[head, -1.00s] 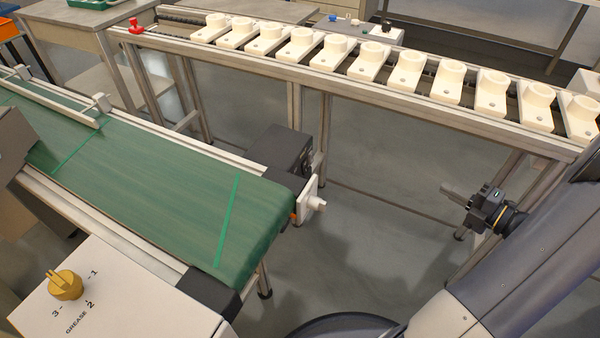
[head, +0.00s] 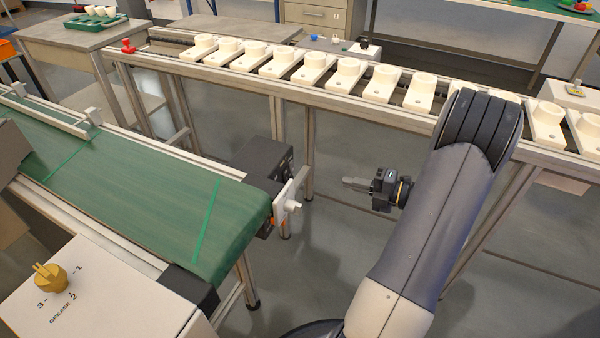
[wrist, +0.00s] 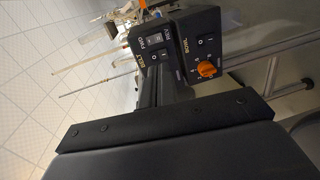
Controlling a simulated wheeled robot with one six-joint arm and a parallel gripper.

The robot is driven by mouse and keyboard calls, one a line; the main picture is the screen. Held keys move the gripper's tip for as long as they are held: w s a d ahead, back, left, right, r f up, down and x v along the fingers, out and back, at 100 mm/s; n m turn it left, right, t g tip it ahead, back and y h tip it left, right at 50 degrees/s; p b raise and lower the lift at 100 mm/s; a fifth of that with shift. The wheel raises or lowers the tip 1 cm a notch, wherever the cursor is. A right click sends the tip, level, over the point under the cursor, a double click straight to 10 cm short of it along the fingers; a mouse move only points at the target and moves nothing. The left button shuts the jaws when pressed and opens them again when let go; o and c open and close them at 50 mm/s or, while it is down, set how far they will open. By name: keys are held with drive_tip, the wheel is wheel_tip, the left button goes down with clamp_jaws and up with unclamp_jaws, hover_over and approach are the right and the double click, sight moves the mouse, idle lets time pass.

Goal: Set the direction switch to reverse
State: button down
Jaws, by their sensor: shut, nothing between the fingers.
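In the wrist view a black control box labelled BELT (wrist: 139,69) carries small rocker switches. One light-coloured switch (wrist: 155,40) sits beside small lettering that seems to read FWD; its set position is too small to tell. In the head view the switch panel cannot be made out; a dark box (head: 262,160) stands at the green belt's end. My gripper (head: 346,183) is shut and empty, pointing left in open space, to the right of the belt end and apart from it.
A second black box (wrist: 189,46) with a rocker and an orange knob (wrist: 206,69) adjoins it. The green belt (head: 140,190) ends left of my gripper, with a white fitting (head: 292,205) jutting out. A rail (head: 330,97) of white holders runs behind. A yellow knob (head: 50,277) is front left.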

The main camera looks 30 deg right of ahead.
drive_tip(key=b, duration=0.6)
approach(294, 169)
drive_tip(key=r+x, duration=0.1)
drive_tip(key=x, duration=0.5)
drive_tip(key=shift+w+a+f, duration=0.3)
drive_tip(key=shift+f, duration=0.3)
drive_tip(key=shift+p, duration=0.3)
drive_tip(key=shift+w+a, duration=0.1)
drive_tip(key=shift+p, duration=0.3)
